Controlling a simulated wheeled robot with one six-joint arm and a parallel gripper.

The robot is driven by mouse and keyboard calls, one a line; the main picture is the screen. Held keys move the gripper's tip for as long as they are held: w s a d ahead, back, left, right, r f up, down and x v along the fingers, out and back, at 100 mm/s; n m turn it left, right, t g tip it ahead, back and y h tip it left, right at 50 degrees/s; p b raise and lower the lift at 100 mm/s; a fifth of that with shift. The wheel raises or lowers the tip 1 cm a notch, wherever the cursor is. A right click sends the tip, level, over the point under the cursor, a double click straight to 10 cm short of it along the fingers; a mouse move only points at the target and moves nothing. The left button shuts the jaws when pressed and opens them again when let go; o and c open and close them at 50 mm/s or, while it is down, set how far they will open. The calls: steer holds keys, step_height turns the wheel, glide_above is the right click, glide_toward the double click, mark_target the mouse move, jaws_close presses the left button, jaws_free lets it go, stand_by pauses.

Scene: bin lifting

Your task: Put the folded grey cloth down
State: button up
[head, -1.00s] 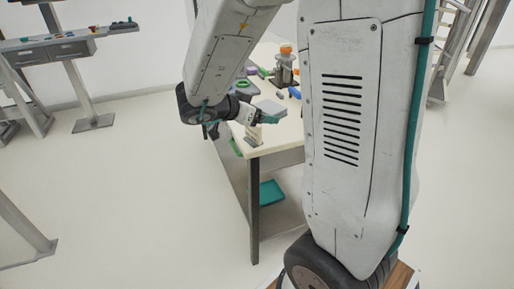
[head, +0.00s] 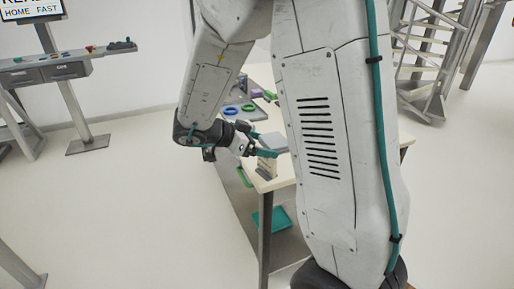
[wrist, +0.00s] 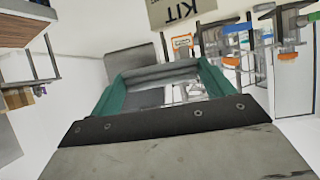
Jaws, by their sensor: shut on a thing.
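My gripper (head: 262,147) is shut on the folded grey cloth (head: 274,141), which shows as a small flat grey piece at the teal fingers in the head view. In the wrist view the cloth (wrist: 155,73) is a grey band between the two teal fingers, and my gripper (wrist: 160,75) frames it. The gripper and cloth are over the near left corner of the pale worktable (head: 285,172). The gap between cloth and tabletop cannot be told. My arm hides much of the table.
On the table lie a blue ring (head: 230,110), a green ring (head: 248,107) and a purple piece (head: 257,93). A small beige upright holder (head: 266,168) stands near the corner. A teal tray (head: 271,219) is on the lower shelf. A control console (head: 60,65) stands at left; the floor there is clear.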

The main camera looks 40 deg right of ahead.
steer(key=shift+w, duration=0.3)
steer(key=shift+f, duration=1.75)
steer(key=shift+f, duration=0.15)
steer(key=shift+f, duration=0.4)
steer(key=o, duration=1.3)
steer(key=shift+r, duration=0.1)
